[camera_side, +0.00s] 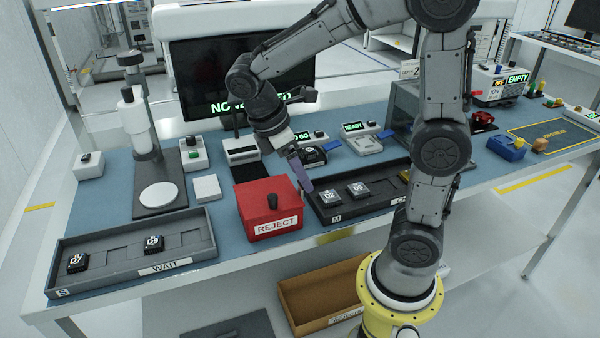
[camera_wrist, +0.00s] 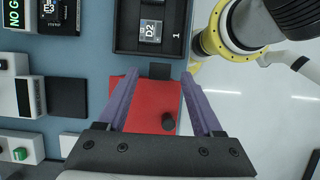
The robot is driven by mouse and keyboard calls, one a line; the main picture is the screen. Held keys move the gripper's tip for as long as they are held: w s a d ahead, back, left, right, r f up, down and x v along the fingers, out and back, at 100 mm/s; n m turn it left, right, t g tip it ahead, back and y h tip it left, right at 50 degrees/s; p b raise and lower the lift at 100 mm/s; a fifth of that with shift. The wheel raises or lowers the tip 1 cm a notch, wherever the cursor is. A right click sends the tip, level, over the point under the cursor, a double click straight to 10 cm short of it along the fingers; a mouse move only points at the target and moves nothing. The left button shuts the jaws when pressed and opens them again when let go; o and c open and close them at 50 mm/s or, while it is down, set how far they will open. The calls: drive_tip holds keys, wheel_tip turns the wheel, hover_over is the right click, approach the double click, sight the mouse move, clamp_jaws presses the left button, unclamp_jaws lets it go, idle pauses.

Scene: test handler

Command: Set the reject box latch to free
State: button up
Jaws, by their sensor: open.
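The red reject box (camera_side: 268,212) stands on the blue bench mat, with a white REJECT label on its front. Which setting the latch is in cannot be told. My gripper (camera_side: 302,172) is above the box's right rear side, apart from the knob. In the wrist view my gripper (camera_wrist: 164,104) is open and empty.
The WAIT tray (camera_side: 190,252) with two dark parts lies left of the box. Another dark tray (camera_side: 376,204) holding parts marked D2 and D5 lies close on the right. A microscope-like stand (camera_side: 146,150) is behind left. A cardboard bin (camera_side: 310,308) sits below the bench.

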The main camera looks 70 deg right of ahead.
drive_tip(key=shift+s+d+f, duration=0.1)
drive_tip(key=shift+d+f, duration=0.05)
drive_tip(key=shift+f, duration=0.25)
drive_tip(key=shift+c, duration=0.3)
clamp_jaws()
drive_tip(key=s+a+f+m+t+h, duration=0.1)
drive_tip(key=s+a+f+t+h, duration=0.1)
drive_tip(key=s+a+t+h, duration=0.2)
drive_tip(key=shift+a+m+t+h, duration=0.15)
drive_tip(key=shift+m+t+h, duration=0.15)
drive_tip(key=shift+t+h, duration=0.4)
drive_tip(key=shift+s, duration=0.1)
idle(0.4)
